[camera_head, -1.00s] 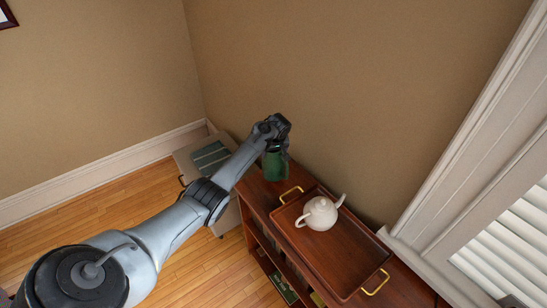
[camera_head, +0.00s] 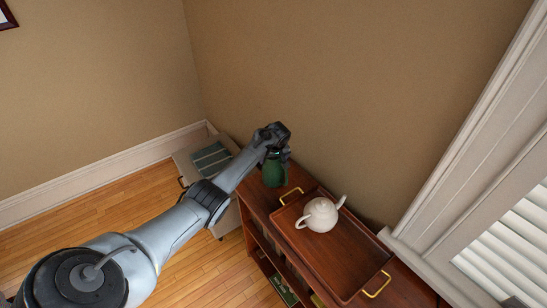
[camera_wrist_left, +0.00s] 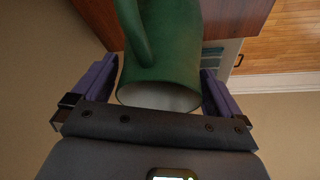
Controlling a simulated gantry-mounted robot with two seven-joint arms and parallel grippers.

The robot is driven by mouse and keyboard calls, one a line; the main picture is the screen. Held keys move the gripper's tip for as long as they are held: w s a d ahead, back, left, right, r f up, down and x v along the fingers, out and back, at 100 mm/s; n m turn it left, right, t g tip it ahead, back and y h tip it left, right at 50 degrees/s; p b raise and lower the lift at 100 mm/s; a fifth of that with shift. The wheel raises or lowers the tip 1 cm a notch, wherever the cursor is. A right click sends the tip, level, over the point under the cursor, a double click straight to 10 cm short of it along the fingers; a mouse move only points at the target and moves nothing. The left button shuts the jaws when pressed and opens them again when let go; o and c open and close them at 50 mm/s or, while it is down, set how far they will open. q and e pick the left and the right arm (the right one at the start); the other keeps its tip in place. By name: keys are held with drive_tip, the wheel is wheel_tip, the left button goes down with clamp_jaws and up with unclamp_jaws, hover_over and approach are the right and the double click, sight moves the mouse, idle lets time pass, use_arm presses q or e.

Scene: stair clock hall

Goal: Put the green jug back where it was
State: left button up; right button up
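The green jug (camera_head: 274,171) is at the far left end of the brown wooden cabinet (camera_head: 257,197). My left gripper (camera_head: 276,151) is at its top, with the arm reaching in from the lower left. In the left wrist view, the jug (camera_wrist_left: 170,45) lies between the two purple fingers (camera_wrist_left: 162,88), its pale open mouth toward the palm and its handle up the left side. The fingers are closed about its rim end. I cannot tell whether its base touches the cabinet top. My right gripper is not in view.
A brown tray (camera_head: 345,290) with brass handles lies on the cabinet, a white teapot (camera_head: 320,214) on it, just right of the jug. A low grey cabinet (camera_head: 188,166) with a dark green slatted item stands beyond the left end. The wall is close behind.

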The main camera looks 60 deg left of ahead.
sight(276, 171)
use_arm(q)
drive_tip(key=shift+r, duration=0.1)
drive_tip(key=p+v, duration=0.3)
drive_tip(key=v, duration=0.8)
drive_tip(key=s+d+f+m+t, duration=0.1)
drive_tip(key=s+d+f+m, duration=0.4)
drive_tip(key=d, duration=0.6)
drive_tip(key=s+d+f+m, duration=0.4)
drive_tip(key=s+d+f, duration=0.1)
drive_tip(key=d, duration=0.5)
drive_tip(key=s+d+r+m+h, duration=0.1)
drive_tip(key=s+d+m+h, duration=0.1)
drive_tip(key=s+d, duration=0.7)
drive_tip(key=s+d+r+m+t+h, duration=0.1)
drive_tip(key=s+d+m, duration=0.4)
drive_tip(key=s+d, duration=0.5)
drive_tip(key=shift+d+r+h, duration=0.65)
drive_tip(key=shift+d+h, duration=0.05)
drive_tip(key=shift+d, duration=0.05)
drive_tip(key=shift+p, duration=0.3)
